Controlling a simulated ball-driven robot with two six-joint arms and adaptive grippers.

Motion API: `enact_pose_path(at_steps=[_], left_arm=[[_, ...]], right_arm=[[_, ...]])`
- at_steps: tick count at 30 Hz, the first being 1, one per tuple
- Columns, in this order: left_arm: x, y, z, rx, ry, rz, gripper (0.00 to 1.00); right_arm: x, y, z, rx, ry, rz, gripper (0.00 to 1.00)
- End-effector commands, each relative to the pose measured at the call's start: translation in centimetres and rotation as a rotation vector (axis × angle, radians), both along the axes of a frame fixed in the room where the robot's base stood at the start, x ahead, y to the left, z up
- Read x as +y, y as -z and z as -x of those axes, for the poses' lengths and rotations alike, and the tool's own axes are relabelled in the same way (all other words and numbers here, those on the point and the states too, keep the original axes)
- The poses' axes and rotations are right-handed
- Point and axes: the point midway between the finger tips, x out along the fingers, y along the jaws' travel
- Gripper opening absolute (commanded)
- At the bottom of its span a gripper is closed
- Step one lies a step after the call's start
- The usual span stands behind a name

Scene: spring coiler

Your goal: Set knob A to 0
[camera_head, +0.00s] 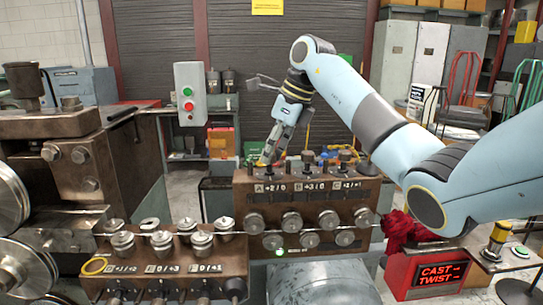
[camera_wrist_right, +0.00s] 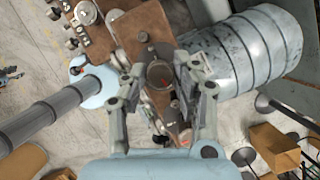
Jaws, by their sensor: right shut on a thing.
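Knob A stands on top of the brown coiler block (camera_head: 310,208) at its left end, above the plate marked A (camera_head: 270,188), which reads "+2/0". My right gripper (camera_head: 268,158) reaches down to it from above, and its fingers largely hide the knob in the head view. The gripper is shut on knob A. The exact angle of the knob is hard to read. My left gripper is in neither view.
Knobs B (camera_head: 308,160) and C (camera_head: 346,160) stand close to the right on the same block. Several metal rollers line its front. A second block with plates D, E and F (camera_head: 165,262) lies front left. A red "CAST TWIST" box (camera_head: 430,273) stands right.

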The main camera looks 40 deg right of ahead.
Motion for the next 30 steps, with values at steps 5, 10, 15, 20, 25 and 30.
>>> enact_pose_path(at_steps=[5, 10, 15, 20, 25, 30], left_arm=[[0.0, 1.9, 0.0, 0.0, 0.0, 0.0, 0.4], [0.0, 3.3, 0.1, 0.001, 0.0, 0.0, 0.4], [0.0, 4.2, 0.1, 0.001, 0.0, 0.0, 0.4], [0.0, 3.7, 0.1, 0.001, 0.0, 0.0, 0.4], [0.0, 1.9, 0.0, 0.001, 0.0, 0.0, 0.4], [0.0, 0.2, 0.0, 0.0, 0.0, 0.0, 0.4]], right_arm=[[-0.1, 0.2, -0.2, -0.005, -0.153, 0.0, 0.0], [-0.1, 0.2, -0.3, -0.005, -0.316, -0.001, 0.0], [-0.2, 0.1, -0.3, -0.004, -0.478, -0.002, 0.0], [-0.2, -0.3, -0.4, -0.003, -0.63, -0.003, 0.0], [-0.1, -0.6, -0.4, -0.002, -0.791, -0.004, 0.0], [-0.2, -0.6, -0.5, -0.002, -0.95, -0.004, 0.0]])
